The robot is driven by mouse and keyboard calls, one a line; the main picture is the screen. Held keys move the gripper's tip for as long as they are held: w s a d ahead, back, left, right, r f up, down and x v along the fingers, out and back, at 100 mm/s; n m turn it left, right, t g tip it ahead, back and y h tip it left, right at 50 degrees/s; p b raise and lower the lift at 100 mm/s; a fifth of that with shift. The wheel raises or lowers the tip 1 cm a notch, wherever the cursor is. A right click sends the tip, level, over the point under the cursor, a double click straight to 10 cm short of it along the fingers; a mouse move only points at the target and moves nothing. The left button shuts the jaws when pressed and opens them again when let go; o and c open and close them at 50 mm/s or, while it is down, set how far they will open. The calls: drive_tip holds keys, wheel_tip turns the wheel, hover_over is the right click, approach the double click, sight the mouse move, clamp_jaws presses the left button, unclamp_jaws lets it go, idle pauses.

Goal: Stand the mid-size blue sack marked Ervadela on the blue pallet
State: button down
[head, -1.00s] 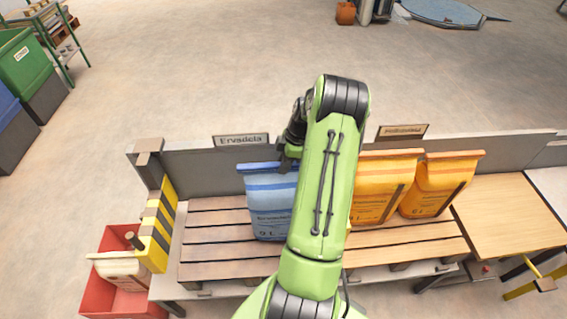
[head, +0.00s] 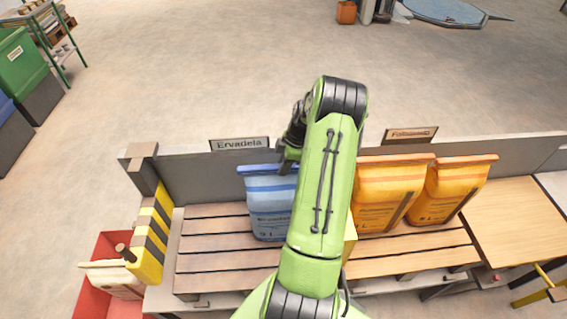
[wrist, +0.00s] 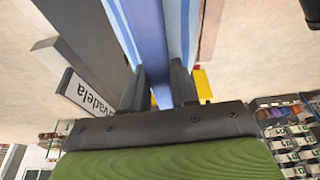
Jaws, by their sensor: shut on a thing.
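The blue sack (head: 268,205) marked Ervadela is upright at the slatted bench, below the Ervadela sign (head: 240,144). My gripper (head: 287,165) is at its top edge, partly hidden behind my green arm. In the wrist view both fingers (wrist: 160,92) are shut on the blue sack (wrist: 150,40), one on each side of its top fold. My arm covers the right part of the sack in the head view. I cannot tell whether its base touches the slats. I cannot make out a blue pallet in either view.
Two orange sacks (head: 388,200) (head: 449,190) stand on the slatted bench (head: 215,255) to the right of my arm. A yellow-black striped post (head: 150,238) stands at its left end, beside a red bin (head: 88,296). Open floor (head: 220,70) lies behind the bench.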

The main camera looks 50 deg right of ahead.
drive_tip(key=shift+a+r, duration=0.1)
drive_tip(key=shift+r, duration=0.05)
drive_tip(key=c, duration=0.8)
unclamp_jaws()
drive_tip(key=shift+s, duration=0.1)
drive_tip(key=v, duration=1.5)
drive_tip(key=shift+s+r, duration=0.1)
drive_tip(key=shift+r, duration=0.25)
